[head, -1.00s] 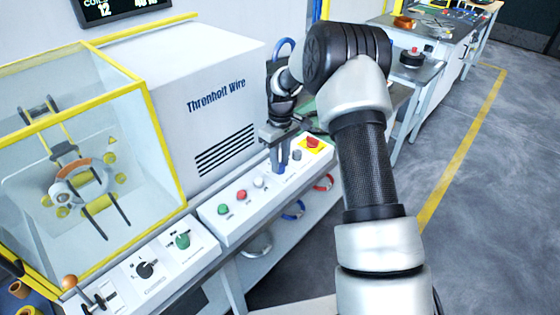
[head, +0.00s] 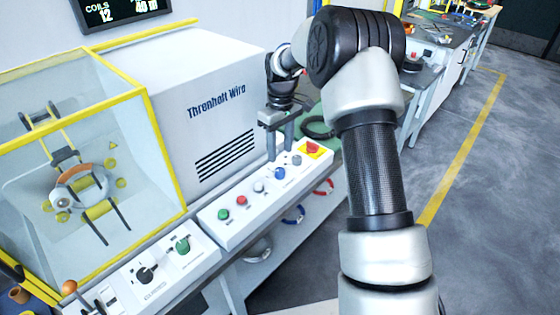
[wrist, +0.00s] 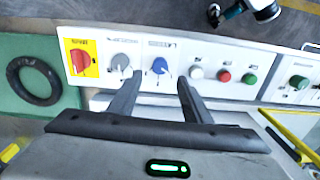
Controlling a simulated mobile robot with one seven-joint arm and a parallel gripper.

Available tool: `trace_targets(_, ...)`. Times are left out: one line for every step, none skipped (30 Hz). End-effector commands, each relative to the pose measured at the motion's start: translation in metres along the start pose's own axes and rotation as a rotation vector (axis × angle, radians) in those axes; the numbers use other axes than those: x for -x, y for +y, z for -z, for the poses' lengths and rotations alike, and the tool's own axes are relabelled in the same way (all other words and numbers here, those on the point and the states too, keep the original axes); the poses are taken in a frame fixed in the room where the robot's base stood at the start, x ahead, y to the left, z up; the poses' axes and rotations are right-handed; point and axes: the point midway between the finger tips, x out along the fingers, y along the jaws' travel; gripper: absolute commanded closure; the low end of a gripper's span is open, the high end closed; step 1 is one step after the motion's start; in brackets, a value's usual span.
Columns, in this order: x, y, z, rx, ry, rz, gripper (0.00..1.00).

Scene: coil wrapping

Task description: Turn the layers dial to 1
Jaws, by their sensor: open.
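A blue dial (head: 279,173) and a grey dial (head: 296,160) sit side by side on the sloped white control panel (head: 235,232). In the wrist view, the blue dial (wrist: 160,66) has a pale pointer mark, and the grey dial (wrist: 120,62) is beside it on the left. My gripper (head: 280,155) is open and empty above the panel. In the wrist view, my gripper's fingertips (wrist: 158,78) straddle the blue dial's position, with the left fingertip near the grey dial.
A red knob on a yellow plate (wrist: 81,58) stands beside the grey dial. White, red and green buttons (head: 223,214) line the other side. A nearer panel carries a black dial (head: 147,275) and green knob (head: 183,245). A dark ring (wrist: 33,81) lies on green.

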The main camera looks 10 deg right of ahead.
Motion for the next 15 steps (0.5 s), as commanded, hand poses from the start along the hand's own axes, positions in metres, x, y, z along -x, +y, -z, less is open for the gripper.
trace_targets(0.015,0.000,0.000,0.000,0.003,-0.002,0.55)
trace_targets(0.023,0.000,0.001,-0.001,0.004,-0.002,0.55)
trace_targets(0.033,0.001,0.001,-0.001,0.003,-0.002,0.55)
trace_targets(0.040,0.000,0.001,-0.001,0.004,-0.002,0.55)
trace_targets(0.047,0.000,0.000,-0.001,0.003,-0.001,0.55)
trace_targets(0.056,0.000,0.001,-0.001,0.003,-0.001,0.55)
trace_targets(0.062,0.000,0.001,-0.001,0.003,-0.001,0.55)
trace_targets(0.067,0.000,0.001,-0.001,0.003,-0.001,0.55)
trace_targets(0.074,0.000,0.000,0.000,0.002,0.000,0.55)
trace_targets(0.079,0.000,0.000,0.000,0.002,0.000,0.55)
trace_targets(0.084,0.000,0.001,0.000,0.002,-0.001,0.55)
trace_targets(0.088,0.000,0.000,0.000,0.001,0.000,0.55)
trace_targets(0.091,0.000,0.000,0.000,0.001,0.000,0.55)
trace_targets(0.094,0.000,0.000,0.000,0.001,0.000,0.55)
trace_targets(0.097,0.000,0.000,0.001,0.000,0.001,0.55)
